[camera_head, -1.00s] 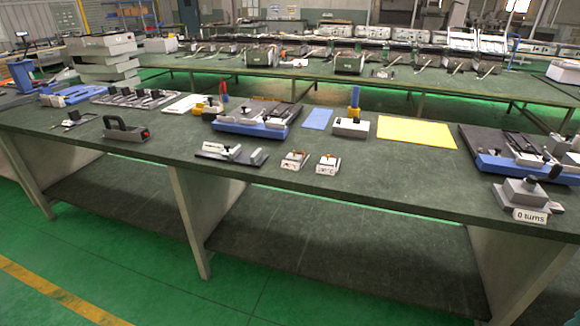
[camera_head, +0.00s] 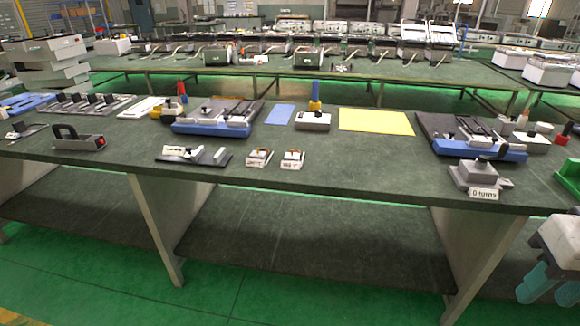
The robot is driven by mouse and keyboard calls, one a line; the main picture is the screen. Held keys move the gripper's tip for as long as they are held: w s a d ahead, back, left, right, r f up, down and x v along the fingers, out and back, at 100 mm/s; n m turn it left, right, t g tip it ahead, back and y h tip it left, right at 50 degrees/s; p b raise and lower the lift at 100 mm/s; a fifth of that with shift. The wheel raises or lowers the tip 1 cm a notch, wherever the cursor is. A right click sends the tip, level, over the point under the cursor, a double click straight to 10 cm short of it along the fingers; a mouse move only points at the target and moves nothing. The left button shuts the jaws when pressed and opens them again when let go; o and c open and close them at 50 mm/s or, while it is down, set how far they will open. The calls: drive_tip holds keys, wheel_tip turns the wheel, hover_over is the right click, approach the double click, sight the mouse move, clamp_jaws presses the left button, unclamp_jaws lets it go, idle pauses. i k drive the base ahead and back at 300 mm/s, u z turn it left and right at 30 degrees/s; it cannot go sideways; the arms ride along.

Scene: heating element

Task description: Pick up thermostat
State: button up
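My gripper (camera_head: 549,290) shows at the lower right, with a white body and teal fingers pointing down. The fingers look spread apart with nothing between them. It hangs in front of the table, below its top and far to the right of the two blocks.
On the dark green table (camera_head: 350,170), a black plate with white parts (camera_head: 193,156) lies left of the blocks. A grey device marked "0 turns" (camera_head: 479,174) stands at the right. Blue-based fixtures (camera_head: 212,128) (camera_head: 478,150) and a yellow sheet (camera_head: 375,121) lie behind. The front middle is clear.

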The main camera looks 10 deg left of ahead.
sight(291, 161)
drive_tip(key=u, duration=2.3)
drive_tip(key=i, duration=2.25)
drive_tip(key=z, duration=3.95)
